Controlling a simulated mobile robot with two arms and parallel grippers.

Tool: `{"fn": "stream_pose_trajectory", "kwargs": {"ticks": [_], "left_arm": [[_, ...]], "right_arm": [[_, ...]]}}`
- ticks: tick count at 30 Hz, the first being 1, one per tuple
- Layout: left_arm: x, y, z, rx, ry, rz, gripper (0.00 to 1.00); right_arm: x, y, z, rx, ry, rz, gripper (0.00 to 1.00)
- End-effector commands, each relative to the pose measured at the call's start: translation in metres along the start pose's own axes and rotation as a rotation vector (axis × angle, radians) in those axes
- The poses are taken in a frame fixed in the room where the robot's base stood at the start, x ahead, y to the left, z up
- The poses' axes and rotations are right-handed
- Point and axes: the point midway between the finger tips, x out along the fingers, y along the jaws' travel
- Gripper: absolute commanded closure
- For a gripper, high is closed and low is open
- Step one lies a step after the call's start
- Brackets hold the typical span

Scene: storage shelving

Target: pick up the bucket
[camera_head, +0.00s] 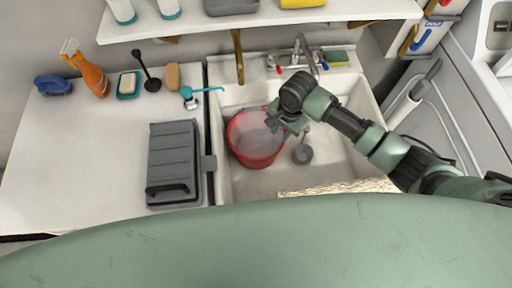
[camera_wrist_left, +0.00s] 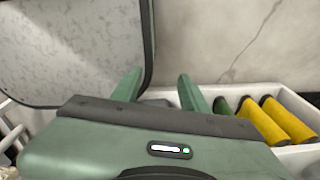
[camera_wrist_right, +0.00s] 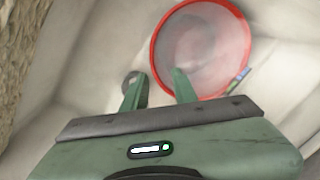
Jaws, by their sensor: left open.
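The red bucket (camera_head: 257,160) stands in the white sink, left of its middle, with a pale interior. It also shows in the right wrist view (camera_wrist_right: 158,70), at the upper right, as a red rim around a greyish inside. My right gripper (camera_head: 291,123) is at the bucket's right rim in the head view. In the right wrist view its fingers (camera_wrist_right: 159,88) are apart, and the right finger overlaps the near rim; I cannot tell whether it touches. My left gripper is outside the head view; in its wrist view its fingers (camera_wrist_left: 158,85) are apart and empty.
The sink basin (camera_head: 338,160) surrounds the bucket, with a faucet (camera_head: 305,55) behind it. A grey round object (camera_head: 303,154) lies to the right. A grey case (camera_head: 172,165) is on the counter. A shelf (camera_head: 260,22) overhangs the back. Near my left gripper is a white bin (camera_wrist_left: 300,97) with yellow items.

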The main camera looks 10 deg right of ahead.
Motion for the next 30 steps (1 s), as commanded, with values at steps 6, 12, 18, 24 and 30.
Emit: {"fn": "stream_pose_trajectory", "kwargs": {"ticks": [6,12,18,24,30], "left_arm": [[0.074,-0.001,-0.003,0.001,0.011,-0.002,0.56],[0.102,-0.002,-0.012,0.001,0.027,-0.003,0.56],[0.107,-0.001,-0.011,0.001,0.027,-0.003,0.56],[0.109,-0.001,-0.007,0.001,0.022,-0.002,0.56],[0.114,-0.001,-0.006,0.0,0.021,-0.002,0.56]], "right_arm": [[0.073,0.008,0.0,0.0,0.0,0.0,0.72],[0.101,0.011,0.0,0.0,0.0,-0.001,0.72],[0.115,0.012,0.0,0.001,-0.001,0.001,0.72],[0.137,0.013,0.001,0.0,0.0,0.001,0.72],[0.167,0.017,0.002,-0.001,0.0,0.002,0.72]]}}
